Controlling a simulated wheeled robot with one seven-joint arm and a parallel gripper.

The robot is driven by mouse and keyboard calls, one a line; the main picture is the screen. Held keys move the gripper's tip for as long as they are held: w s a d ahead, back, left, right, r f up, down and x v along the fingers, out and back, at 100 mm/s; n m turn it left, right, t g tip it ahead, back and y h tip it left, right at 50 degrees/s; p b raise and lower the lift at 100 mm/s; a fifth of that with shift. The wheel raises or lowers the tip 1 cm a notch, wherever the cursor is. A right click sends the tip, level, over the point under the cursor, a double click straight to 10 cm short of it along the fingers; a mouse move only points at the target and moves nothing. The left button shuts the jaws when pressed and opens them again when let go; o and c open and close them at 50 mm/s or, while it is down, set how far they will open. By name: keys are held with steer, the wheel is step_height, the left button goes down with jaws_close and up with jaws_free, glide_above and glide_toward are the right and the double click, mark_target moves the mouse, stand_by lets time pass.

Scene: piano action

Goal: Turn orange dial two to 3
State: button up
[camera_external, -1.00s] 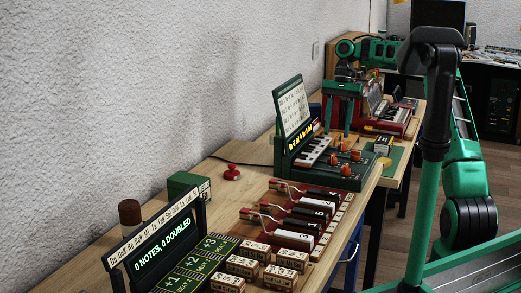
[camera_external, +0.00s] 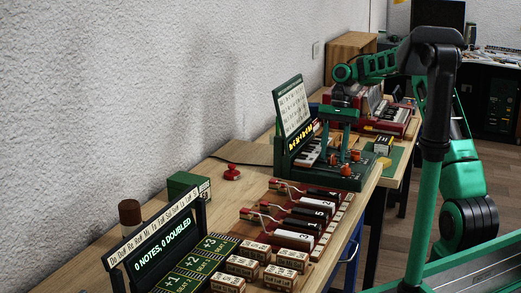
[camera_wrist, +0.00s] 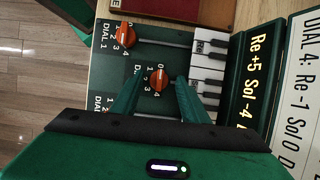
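A green panel (camera_wrist: 112,72) carries a row of orange dials beside small piano keys (camera_wrist: 207,62). In the wrist view the dial marked Dial 1 (camera_wrist: 125,36) is at upper left. The neighbouring orange dial (camera_wrist: 159,79), which fits dial two, sits between my fingertips in that view. Its pointer setting is too small to read. My gripper (camera_wrist: 160,77) is open, one finger on each side of this dial; I cannot tell whether either touches it. In the external view my gripper (camera_external: 334,140) is low over the dials, with some hidden by the fingers.
A green display board (camera_external: 293,108) stands behind the keys; it also shows in the wrist view (camera_wrist: 257,65). A red keyboard unit (camera_external: 391,121) is farther back.

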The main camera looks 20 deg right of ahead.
steer(key=c, duration=0.8)
steer(key=shift+c, duration=0.2)
